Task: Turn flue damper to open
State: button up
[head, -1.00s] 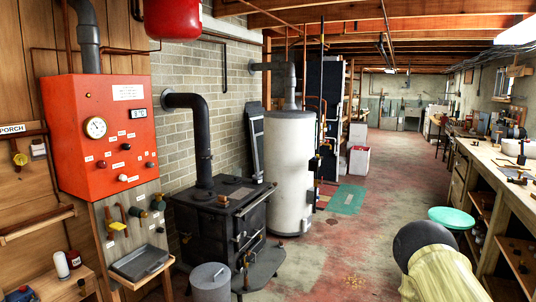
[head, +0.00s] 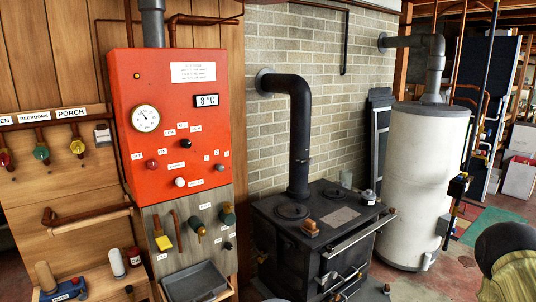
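A grey flue (head: 152,22) leaves the top of the red boiler panel (head: 170,90). A third, grey flue (head: 436,72) rises from the white tank (head: 424,150). The red panel carries a round gauge, an "8 °C" display and several small labelled knobs. My gripper is out of view; only a pale and dark part of my arm shows at lower right.
Left of the stove are labelled coloured valves, copper pipes (head: 90,220), a grey tray (head: 195,282) and several small items on a low wooden surface. A small jar (head: 369,197) sits on the stove top. Floor shows between the tank and the right edge.

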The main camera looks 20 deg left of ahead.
aim_at(310, 161)
jog(key=u, duration=0.2)
jog(key=i, duration=0.45)
jog(key=u, duration=0.2)
jog(key=k, duration=0.5)
jog(key=u, duration=1)
jog(key=i, duration=0.75)
jog(key=z, duration=0.3)
